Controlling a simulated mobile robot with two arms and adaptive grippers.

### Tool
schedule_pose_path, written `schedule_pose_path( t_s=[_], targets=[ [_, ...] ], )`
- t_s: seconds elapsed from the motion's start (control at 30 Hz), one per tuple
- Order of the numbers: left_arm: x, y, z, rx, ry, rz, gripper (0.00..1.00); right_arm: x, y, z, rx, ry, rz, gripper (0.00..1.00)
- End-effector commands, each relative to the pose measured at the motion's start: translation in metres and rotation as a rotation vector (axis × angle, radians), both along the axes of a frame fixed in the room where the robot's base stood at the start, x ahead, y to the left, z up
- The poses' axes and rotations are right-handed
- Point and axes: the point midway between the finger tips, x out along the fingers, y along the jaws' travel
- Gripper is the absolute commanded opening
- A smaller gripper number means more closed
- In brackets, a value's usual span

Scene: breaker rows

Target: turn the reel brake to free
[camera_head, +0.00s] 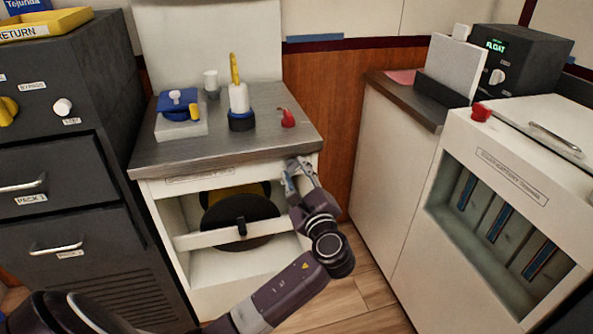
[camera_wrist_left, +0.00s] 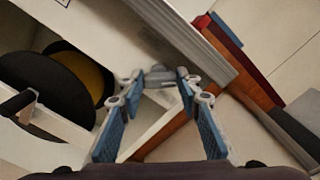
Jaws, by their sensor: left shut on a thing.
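A black-and-yellow reel (camera_head: 239,212) sits in the open bay of the white cabinet (camera_head: 166,222), behind a white crossbar. My left gripper (camera_head: 297,178) is at the upper right front of that bay, just under the worktop edge. In the left wrist view its fingers (camera_wrist_left: 160,85) close around a small grey knob (camera_wrist_left: 158,74), which appears to be the reel brake. The fingers hide much of it, and I cannot read its setting. The reel (camera_wrist_left: 88,85) also shows in the wrist view, at left. My right gripper is not in view.
The worktop (camera_head: 190,155) above holds a blue-and-white block, a white bottle and a red knob. Dark drawers (camera_head: 50,180) stand at left, and a white unit (camera_head: 510,170) stands at right. The floor between is clear.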

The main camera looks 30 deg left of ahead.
Motion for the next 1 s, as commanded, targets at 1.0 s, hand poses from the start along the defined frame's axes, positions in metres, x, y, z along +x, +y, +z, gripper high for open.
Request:
schedule_pose_path(
  t_s=[1.0],
  targets=[
    [-0.001, 0.001, -0.006, -0.519, -0.603, 0.003, 0.07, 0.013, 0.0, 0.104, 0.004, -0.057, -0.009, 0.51]
  ],
)
